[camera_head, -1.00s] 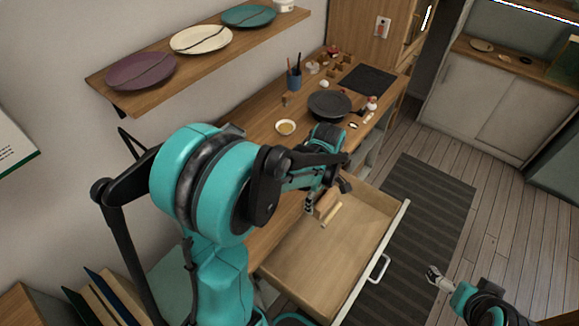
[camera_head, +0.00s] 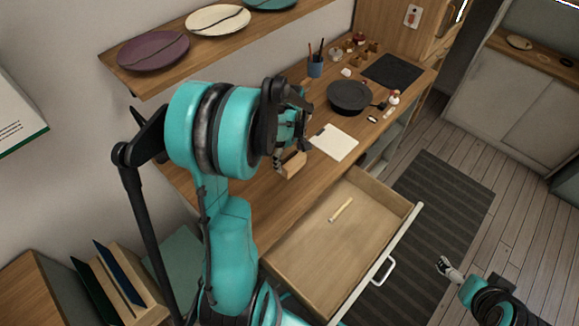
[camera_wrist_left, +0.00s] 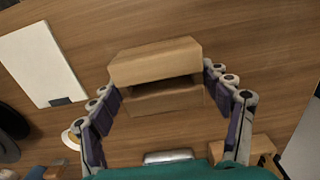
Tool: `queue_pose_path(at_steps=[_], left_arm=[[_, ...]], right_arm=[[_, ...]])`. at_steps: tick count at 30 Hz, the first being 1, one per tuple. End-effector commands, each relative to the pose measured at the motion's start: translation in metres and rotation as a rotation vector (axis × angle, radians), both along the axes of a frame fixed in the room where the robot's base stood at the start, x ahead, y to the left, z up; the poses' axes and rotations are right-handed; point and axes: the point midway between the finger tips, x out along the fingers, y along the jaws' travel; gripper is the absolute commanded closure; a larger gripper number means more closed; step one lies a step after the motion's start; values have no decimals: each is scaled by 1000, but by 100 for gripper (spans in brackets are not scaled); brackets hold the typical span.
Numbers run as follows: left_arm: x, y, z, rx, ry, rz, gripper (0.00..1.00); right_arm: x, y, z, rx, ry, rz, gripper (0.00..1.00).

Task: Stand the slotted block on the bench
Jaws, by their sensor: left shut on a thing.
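The slotted block (camera_head: 292,164) is light wood. My left gripper (camera_head: 284,150) is shut on it and holds it over the front part of the wooden bench (camera_head: 240,210), behind the open drawer. In the left wrist view the block (camera_wrist_left: 155,62) sits between the two fingers (camera_wrist_left: 165,95), with a dark slot along its length. I cannot tell whether its underside touches the bench. My right gripper (camera_head: 449,269) is low at the right, over the floor, far from the block; its jaw opening is too small to read.
The open drawer (camera_head: 300,265) holds a small light stick (camera_head: 341,209). A white board (camera_head: 335,143), a dark pan (camera_head: 350,96) and a pen cup (camera_head: 315,67) stand farther back on the bench. A shelf with plates (camera_head: 153,51) hangs above.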

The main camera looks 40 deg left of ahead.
Motion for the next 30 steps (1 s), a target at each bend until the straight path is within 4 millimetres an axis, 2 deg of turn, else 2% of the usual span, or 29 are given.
queue_pose_path(at_steps=[4,9,21,22,24,30], left_arm=[[0,2,-13,0,0,0,58],[0,1,-39,0,0,0,58],[0,1,-45,0,0,0,58],[0,1,-44,0,0,0,18],[0,1,-43,0,0,0,2],[0,1,-43,0,0,0,2]], right_arm=[[0,0,-5,0,0,0,0],[0,0,-16,0,0,0,0],[0,0,-19,0,0,0,0],[0,0,-18,0,0,0,0],[0,0,-18,0,0,0,0],[0,0,-18,0,0,0,0]])
